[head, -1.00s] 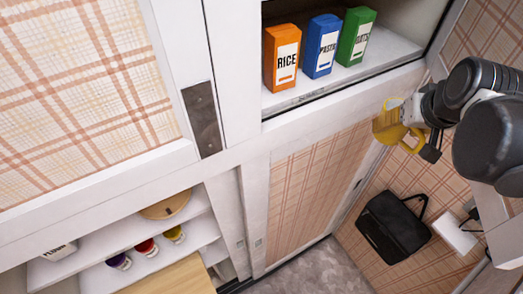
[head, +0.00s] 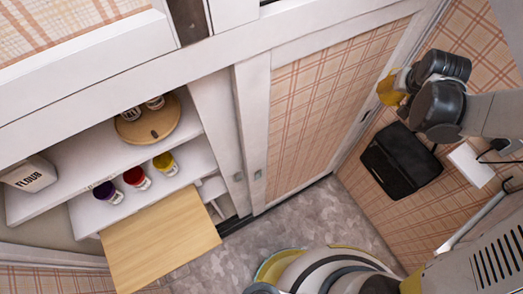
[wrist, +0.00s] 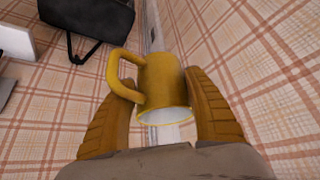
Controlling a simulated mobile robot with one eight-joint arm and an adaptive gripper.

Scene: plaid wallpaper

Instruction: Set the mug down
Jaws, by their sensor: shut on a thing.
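The yellow mug (wrist: 160,85) is between the two yellow-brown fingers of my gripper (wrist: 170,115) in the wrist view. The fingers are shut on its sides, its handle sticks out to the left, and its pale opening faces the camera. In the head view the mug (head: 387,94) shows only in part at the upper right, mostly covered by my wrist and arm. It is in the air near the plaid wall, above the black bag.
A black bag (head: 400,160) and a white box (head: 471,165) are by the plaid wall. At left, shelves hold a flour packet (head: 30,175), a round wooden tray (head: 148,120) with jars, and coloured jars (head: 136,178). A wooden board (head: 160,240) juts out below. Grey floor (head: 240,250) is open.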

